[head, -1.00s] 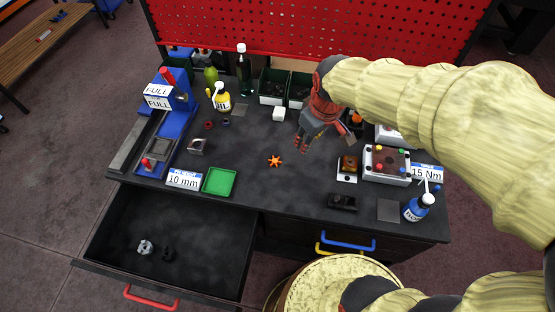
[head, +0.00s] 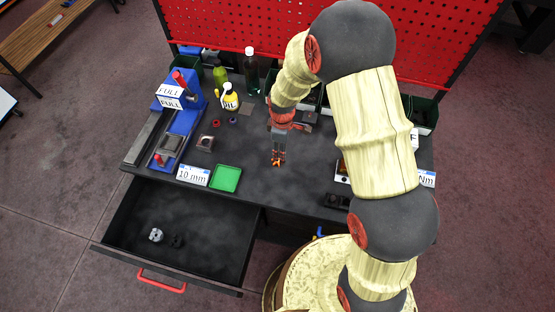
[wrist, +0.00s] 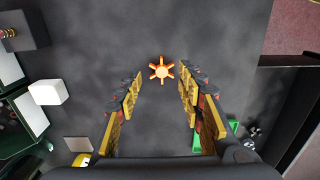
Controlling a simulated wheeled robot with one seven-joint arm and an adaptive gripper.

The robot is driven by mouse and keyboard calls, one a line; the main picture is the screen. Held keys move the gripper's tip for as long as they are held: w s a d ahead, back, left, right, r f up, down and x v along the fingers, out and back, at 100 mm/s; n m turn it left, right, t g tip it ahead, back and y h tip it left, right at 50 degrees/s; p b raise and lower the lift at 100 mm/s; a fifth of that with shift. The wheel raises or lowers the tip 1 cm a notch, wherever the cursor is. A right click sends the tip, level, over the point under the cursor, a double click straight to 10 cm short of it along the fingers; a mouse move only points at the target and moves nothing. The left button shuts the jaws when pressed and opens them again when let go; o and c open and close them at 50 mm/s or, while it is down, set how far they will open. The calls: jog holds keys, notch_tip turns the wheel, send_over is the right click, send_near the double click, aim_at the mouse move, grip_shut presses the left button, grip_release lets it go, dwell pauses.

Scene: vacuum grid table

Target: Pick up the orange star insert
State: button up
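The orange star insert (wrist: 161,72) lies flat on the dark table top. In the wrist view it sits just beyond the fingertips, in line with the gap between them. My gripper (wrist: 160,88) is open, with one yellow and black finger on each side of the gap and nothing held. In the head view my gripper (head: 278,158) points down over the star (head: 277,163), and the fingers hide part of it. The exact height of the fingertips above the table is hard to tell.
A green tray (head: 226,178) and a "10 mm" sign (head: 193,176) stand left of the gripper. The front drawer (head: 185,232) is open. A white cube (wrist: 48,90) shows in the wrist view. The table around the star is clear.

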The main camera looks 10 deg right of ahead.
jog(key=f, duration=0.6)
jog(key=shift+s+d+f, duration=0.1)
jog(key=shift+s+f, duration=0.1)
jog(key=shift+c, duration=0.9)
jog(key=c, duration=0.3)
jog(key=shift+r, duration=0.1)
